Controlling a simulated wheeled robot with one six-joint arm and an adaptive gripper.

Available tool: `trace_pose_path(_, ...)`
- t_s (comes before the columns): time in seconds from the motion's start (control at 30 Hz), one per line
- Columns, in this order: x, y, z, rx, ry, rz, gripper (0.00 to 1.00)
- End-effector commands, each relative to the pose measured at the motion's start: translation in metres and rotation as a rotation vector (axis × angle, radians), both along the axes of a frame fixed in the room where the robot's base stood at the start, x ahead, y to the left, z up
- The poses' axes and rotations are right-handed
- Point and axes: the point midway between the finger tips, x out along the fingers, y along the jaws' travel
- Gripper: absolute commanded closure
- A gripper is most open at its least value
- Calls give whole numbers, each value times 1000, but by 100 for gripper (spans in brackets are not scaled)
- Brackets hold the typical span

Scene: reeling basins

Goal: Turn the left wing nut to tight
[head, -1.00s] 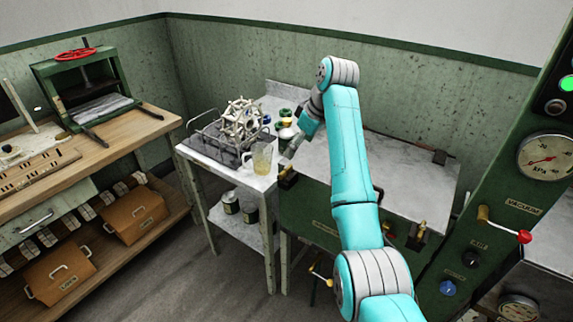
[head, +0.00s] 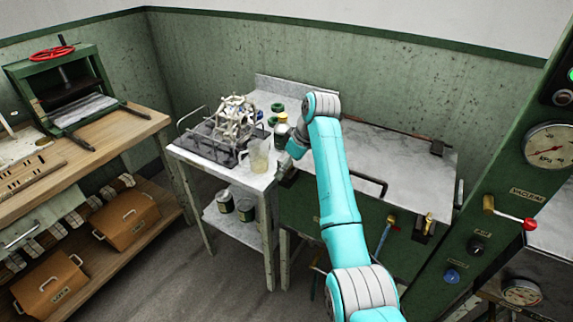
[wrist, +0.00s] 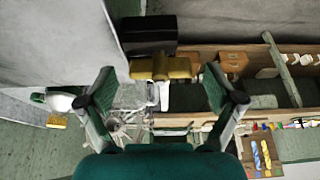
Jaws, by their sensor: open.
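The left wing nut (wrist: 160,68) is brass and sits on a black clamp (wrist: 150,36) at the basin's edge in the wrist view. My gripper (wrist: 161,84) is open and empty. Its two green fingers stand on either side of the wing nut in the picture, with a gap on each side. I cannot tell how far ahead of the fingertips it lies. The right brass wing nut (head: 429,224) shows on the basin's (head: 395,160) front edge.
A side table with a glass jug (head: 258,157), a reel frame (head: 236,122) and several jars stands left of the basin. A lid handle (head: 368,184) juts from the basin front. A green control panel (head: 515,180) stands at right. Floor at front left is clear.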

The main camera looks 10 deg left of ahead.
Motion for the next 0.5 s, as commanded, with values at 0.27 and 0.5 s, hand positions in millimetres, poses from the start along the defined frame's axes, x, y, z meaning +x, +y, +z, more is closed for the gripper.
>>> trace_pose_path(0.27, 0, 0, 0, 0, 0, 0, 53)
trace_pose_path(0.5, 0, 0, 0, 0, 0, -3, 68)
